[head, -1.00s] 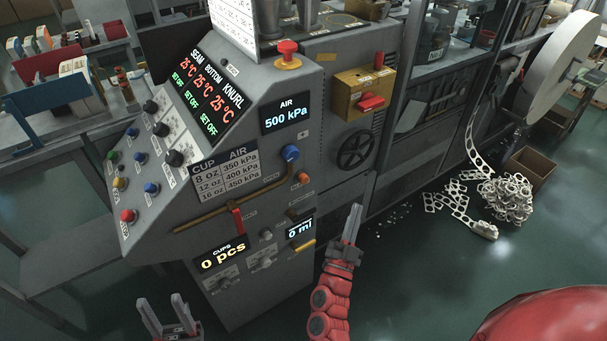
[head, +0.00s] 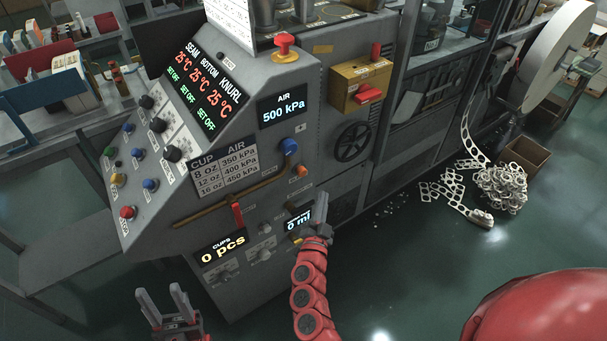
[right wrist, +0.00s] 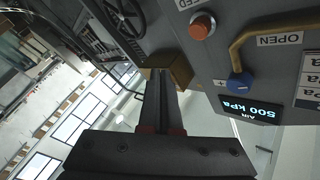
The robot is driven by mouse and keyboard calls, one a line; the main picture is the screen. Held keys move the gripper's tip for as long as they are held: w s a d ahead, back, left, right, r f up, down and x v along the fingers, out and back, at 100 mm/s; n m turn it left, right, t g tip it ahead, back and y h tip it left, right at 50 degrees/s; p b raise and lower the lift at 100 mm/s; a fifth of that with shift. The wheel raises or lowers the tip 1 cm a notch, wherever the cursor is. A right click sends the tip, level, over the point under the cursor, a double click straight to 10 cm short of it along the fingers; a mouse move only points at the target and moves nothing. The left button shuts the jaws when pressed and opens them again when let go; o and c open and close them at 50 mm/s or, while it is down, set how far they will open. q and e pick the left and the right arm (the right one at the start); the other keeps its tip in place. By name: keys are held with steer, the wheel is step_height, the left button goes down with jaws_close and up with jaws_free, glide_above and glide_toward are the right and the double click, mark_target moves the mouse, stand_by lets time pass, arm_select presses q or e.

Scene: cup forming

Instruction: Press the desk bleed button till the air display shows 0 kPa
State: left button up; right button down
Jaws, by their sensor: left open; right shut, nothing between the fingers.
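The air display (head: 283,106) on the grey machine's panel reads 500 kPa; it also shows upside down in the right wrist view (right wrist: 252,108). An orange round button (head: 301,171) sits below the blue knob (head: 289,147). In the right wrist view this orange button (right wrist: 202,26) is beside a partly cut-off label ending in "ED". My right gripper (head: 322,204) is shut and empty, just below and right of the orange button, apparently apart from it. Its fingers show in the right wrist view (right wrist: 160,80). My left gripper (head: 161,299) is open and empty at the lower left.
A red-handled lever (head: 237,213) and a copper-coloured pipe (head: 215,209) run across the panel. A yellow box with a red switch (head: 368,95) and a black handwheel (head: 353,142) are to the right. Scrap strip (head: 455,195) lies on the floor.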

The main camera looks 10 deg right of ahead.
mark_target(302, 172)
steer(key=w+a+b, duration=0.1)
steer(key=w+a, duration=0.1)
steer(key=w, duration=0.4)
steer(key=shift+w+a, duration=0.2)
steer(key=shift+w, duration=0.05)
stand_by(1.8)
steer(key=shift+w+a+r, duration=0.1)
steer(key=shift+w+a, duration=0.05)
steer(key=shift+w, duration=0.25)
steer(key=shift+w+a+b, duration=0.15)
steer(key=shift+w+b, duration=0.15)
steer(key=shift+w, duration=0.15)
stand_by(0.7)
steer(key=shift+s+d+p, duration=0.35)
steer(key=shift+s+p, duration=0.05)
steer(key=shift+s, duration=0.45)
steer(key=shift+s, duration=0.1)
